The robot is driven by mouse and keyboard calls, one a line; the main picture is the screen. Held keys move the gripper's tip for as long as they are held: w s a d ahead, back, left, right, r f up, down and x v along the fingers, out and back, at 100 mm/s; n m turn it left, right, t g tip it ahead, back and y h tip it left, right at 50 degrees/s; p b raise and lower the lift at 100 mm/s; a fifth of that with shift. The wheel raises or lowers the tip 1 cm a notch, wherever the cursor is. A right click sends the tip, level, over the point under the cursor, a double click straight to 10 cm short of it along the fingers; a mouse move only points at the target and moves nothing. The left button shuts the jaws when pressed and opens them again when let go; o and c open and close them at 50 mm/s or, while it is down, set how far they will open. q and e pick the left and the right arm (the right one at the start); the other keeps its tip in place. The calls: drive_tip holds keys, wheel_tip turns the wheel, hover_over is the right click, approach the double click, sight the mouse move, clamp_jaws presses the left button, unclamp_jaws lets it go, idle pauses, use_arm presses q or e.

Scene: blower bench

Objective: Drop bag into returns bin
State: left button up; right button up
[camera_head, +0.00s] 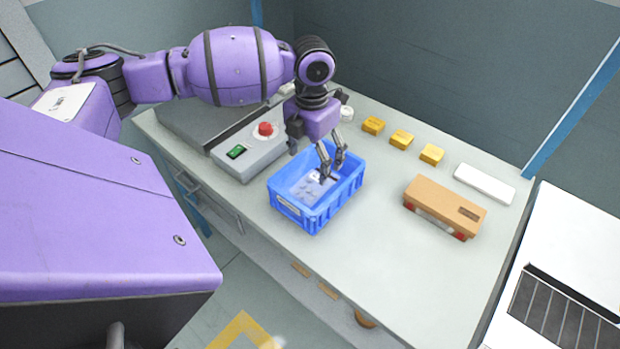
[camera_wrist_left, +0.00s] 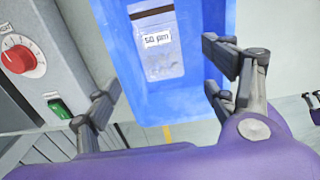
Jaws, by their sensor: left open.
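The blue returns bin (camera_head: 342,201) stands on the bench, left of centre. A clear bag (camera_head: 310,186) with a white label lies inside it, on the bin floor. In the left wrist view the bag (camera_wrist_left: 160,58) lies flat within the blue bin (camera_wrist_left: 215,18), its label facing up. My left gripper (camera_head: 331,166) points down over the bin, its fingers apart. In the left wrist view the open fingers (camera_wrist_left: 160,82) have nothing between them, and the bag is apart from them. My right gripper does not show.
A grey control box (camera_head: 250,155) with a red knob and green switch stands close left of the bin. Yellow blocks (camera_head: 401,139), a brown carton (camera_head: 445,205) and a white slab (camera_head: 484,184) stand to the right. The bench in front of the carton is clear.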

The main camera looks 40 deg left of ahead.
use_arm(q)
wheel_tip(320, 180, up, 12)
drive_tip(key=shift+f, duration=0.15)
idle(0.6)
